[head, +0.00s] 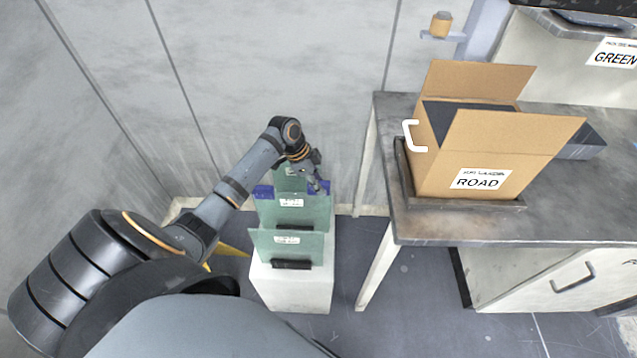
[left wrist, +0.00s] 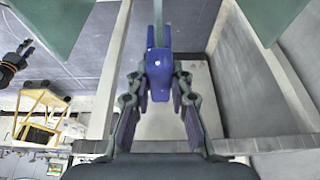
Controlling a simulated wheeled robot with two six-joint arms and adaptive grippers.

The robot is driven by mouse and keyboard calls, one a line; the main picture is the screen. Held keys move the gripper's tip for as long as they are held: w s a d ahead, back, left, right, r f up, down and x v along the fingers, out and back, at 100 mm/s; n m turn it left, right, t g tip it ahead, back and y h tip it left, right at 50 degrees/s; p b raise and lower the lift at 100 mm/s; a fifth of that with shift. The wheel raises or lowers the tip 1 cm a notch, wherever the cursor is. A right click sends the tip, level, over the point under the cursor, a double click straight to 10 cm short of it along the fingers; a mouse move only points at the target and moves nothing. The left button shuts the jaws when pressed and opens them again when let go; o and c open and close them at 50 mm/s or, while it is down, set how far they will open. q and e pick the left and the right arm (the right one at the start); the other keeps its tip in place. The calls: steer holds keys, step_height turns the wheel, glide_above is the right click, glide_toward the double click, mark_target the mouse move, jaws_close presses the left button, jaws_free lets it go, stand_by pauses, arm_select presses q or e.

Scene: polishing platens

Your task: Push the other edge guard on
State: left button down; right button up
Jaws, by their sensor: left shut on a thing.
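Three green glass panes stand upright one behind another on a white stand (head: 292,292): a front pane (head: 285,250), a middle pane (head: 300,214) and a back pane (head: 288,176). My left gripper (head: 320,184) is at the right side of the panes, shut on the other blue edge guard (left wrist: 160,76). In the left wrist view this guard lines up with a pane's thin edge (left wrist: 158,12); how deep it sits on it I cannot tell. My right gripper (left wrist: 16,62) seems to show small at the left there.
A wall is close behind the stand. A yellow frame (left wrist: 40,108) stands on the floor. Floor shows between stand and bench.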

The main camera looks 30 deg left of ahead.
arm_select(q)
steer(key=shift+f+b, duration=0.45)
steer(key=shift+f, duration=0.85)
stand_by(0.9)
steer(key=shift+f, duration=0.35)
stand_by(0.7)
steer(key=c, duration=1.1)
jaws_free()
steer(key=shift+c, duration=0.2)
steer(key=v, duration=1.2)
steer(key=shift+s, duration=0.1)
